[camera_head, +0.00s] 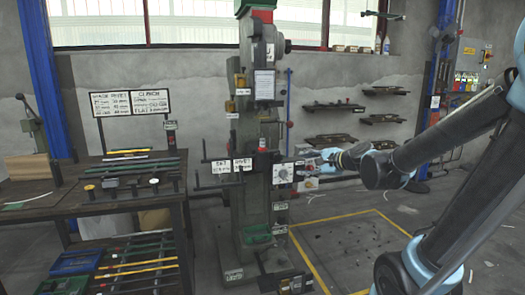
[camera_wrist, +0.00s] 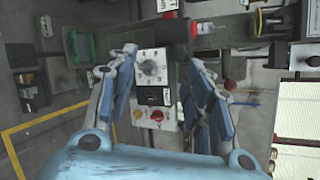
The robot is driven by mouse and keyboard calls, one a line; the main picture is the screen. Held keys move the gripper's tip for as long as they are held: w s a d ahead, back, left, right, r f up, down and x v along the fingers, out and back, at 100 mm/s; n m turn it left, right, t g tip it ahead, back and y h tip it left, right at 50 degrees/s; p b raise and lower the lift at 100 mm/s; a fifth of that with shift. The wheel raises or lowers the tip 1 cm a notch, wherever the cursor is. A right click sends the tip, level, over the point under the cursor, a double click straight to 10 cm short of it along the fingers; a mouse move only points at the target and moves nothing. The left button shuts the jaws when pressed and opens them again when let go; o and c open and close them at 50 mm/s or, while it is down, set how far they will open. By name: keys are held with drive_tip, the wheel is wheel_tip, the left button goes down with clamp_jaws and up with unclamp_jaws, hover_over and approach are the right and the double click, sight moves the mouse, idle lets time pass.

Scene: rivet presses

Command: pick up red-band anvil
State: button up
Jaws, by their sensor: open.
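A small grey cylinder with a red band, which looks like the red-band anvil (camera_head: 262,145), stands on the lower arm of the press (camera_head: 250,110) in the head view. In the wrist view the anvil (camera_wrist: 205,28) is at the top, right of a dark round part, beyond my right finger. My gripper (camera_head: 312,164) is in front of the press, to the right of the anvil. In the wrist view my gripper (camera_wrist: 160,75) is open and empty. Its fingers frame the press's dial panel (camera_wrist: 151,65), and the anvil is apart from them.
A workbench (camera_head: 130,200) with tools and small dark parts stands left of the press. A green tray (camera_head: 257,238) sits low on the press. A yellow-lined floor area (camera_head: 345,217) lies right of it. Wall shelves (camera_head: 333,106) hang behind.

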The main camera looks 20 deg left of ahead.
drive_tip(key=w+a+r+m+t+y, duration=0.2)
drive_tip(key=w+a+r+m, duration=0.1)
drive_tip(key=w+a+m, duration=0.3)
drive_tip(key=m+t, duration=0.2)
drive_tip(key=m, duration=0.6)
approach(264, 140)
drive_tip(key=x, duration=0.6)
drive_tip(key=shift+s+a, duration=0.2)
drive_tip(key=shift+x, duration=2.65)
drive_tip(key=shift+w+d+f, duration=0.1)
drive_tip(key=shift+w+d, duration=0.05)
drive_tip(key=shift+c, duration=0.3)
clamp_jaws()
